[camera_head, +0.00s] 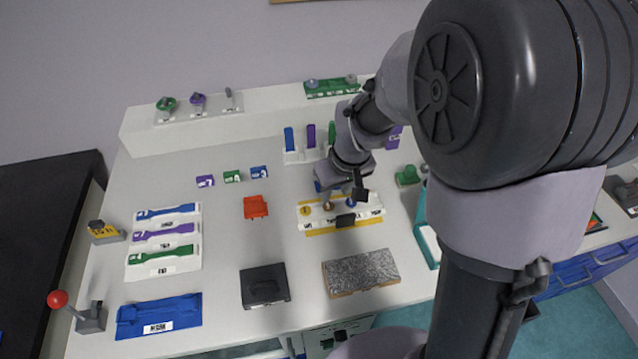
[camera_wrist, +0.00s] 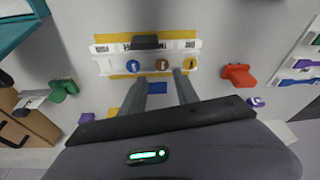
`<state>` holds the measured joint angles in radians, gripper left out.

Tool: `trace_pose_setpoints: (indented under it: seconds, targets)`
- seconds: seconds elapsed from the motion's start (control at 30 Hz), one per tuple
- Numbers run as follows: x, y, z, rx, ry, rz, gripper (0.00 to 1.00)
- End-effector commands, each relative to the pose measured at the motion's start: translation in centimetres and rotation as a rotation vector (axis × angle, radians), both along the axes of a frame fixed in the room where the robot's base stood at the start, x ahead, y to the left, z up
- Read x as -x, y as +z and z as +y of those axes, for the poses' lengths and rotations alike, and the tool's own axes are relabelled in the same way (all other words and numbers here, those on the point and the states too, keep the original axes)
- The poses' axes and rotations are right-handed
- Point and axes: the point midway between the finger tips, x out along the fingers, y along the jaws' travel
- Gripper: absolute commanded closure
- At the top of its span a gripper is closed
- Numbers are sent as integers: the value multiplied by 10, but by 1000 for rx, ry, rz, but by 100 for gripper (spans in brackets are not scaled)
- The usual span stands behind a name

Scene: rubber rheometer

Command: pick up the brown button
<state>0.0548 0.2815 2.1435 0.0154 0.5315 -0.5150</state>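The brown button (camera_wrist: 161,65) is a small round disc in the middle of a white and yellow holder (camera_wrist: 108,63). A blue button (camera_wrist: 133,66) sits to its left and a yellow button (camera_wrist: 190,64) to its right in the wrist view. The holder also shows in the head view (camera_head: 372,212), with the brown button (camera_head: 328,206) partly hard to see under my arm. My gripper (camera_wrist: 160,76) is open and empty, its two fingers apart on either side of the line to the brown button. In the head view my gripper (camera_head: 342,190) is over the holder's back edge.
A red-orange part (camera_head: 256,207) lies left of the holder. A grey speckled block (camera_head: 361,271) and a black box (camera_head: 264,286) stand in front. Upright blue, purple and green pieces in a white rack (camera_head: 290,156) stand behind.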

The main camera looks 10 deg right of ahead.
Motion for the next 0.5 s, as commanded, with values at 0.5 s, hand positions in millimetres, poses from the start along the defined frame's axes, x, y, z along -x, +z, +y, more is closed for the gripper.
trace_pose_setpoints:
  seconds: [0.5]
  targets:
    - [-19,-73,7,-1,-2,0,63]
